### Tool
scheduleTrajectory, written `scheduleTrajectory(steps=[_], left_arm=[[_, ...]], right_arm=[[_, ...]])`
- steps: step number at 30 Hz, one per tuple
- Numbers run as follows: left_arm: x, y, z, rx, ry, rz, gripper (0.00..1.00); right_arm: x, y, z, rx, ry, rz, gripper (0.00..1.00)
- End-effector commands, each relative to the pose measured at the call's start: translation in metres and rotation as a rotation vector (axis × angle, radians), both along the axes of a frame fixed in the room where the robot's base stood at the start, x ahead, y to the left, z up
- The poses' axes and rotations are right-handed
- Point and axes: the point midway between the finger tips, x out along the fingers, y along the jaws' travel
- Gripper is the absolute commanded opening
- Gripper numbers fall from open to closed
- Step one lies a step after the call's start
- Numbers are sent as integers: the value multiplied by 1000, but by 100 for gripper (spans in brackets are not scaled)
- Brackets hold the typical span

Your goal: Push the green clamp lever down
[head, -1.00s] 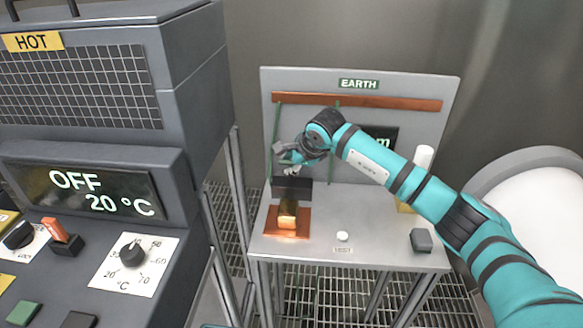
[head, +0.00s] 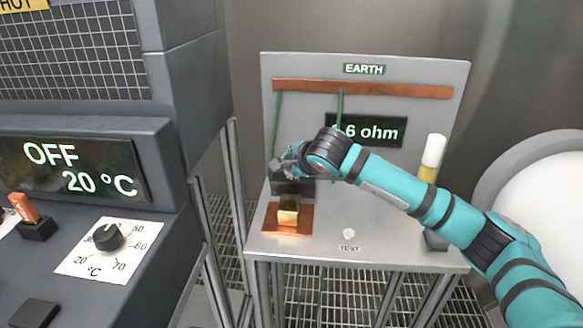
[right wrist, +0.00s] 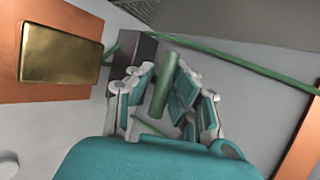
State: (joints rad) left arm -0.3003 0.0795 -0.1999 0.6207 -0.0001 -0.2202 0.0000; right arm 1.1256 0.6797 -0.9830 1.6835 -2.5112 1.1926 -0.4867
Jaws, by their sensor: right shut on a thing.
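My right gripper (head: 283,165) reaches in from the right, low in front of the bench's back panel, just above a dark clamp block (head: 293,187). In the right wrist view its fingers (right wrist: 165,98) are closed around a green bar, the clamp lever (right wrist: 163,88). In the head view the gripper hides the lever. The dark block also shows in the right wrist view (right wrist: 136,52), beside the fingers. A brass block (head: 289,209) sits on a copper plate (head: 272,222) in front of the clamp. My left gripper is not in view.
The back panel carries an EARTH label (head: 364,69), a copper bar (head: 362,88), green wires and a display (head: 375,130) ending in "6 ohm", partly hidden by my arm. A white TEST button (head: 349,234) is at the bench front. A grey control cabinet (head: 95,150) stands close on the left.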

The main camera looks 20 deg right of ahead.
Motion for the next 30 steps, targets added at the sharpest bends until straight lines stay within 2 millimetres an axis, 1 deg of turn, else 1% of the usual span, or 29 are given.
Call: scheduleTrajectory(steps=[1, 4, 5, 9, 10, 16, 20, 23, 30], left_arm=[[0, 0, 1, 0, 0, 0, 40], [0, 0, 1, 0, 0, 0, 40], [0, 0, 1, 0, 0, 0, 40], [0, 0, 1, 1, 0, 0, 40], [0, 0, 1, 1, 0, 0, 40], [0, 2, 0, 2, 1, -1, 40], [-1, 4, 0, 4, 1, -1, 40], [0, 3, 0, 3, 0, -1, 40], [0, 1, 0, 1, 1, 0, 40]], right_arm=[[3, -2, 10, -3, -24, -1, 0], [4, -3, 10, -3, -24, -1, 0], [4, -3, 10, -3, -24, -1, 18], [3, -2, 8, -3, -19, -1, 36], [3, -2, 7, -2, -17, -2, 38], [2, -1, 4, -3, -11, -2, 38], [-2, -2, 7, -3, -10, -2, 38], [-12, -3, 15, -3, -11, -1, 38], [-53, -8, 46, -4, -13, -1, 38]])
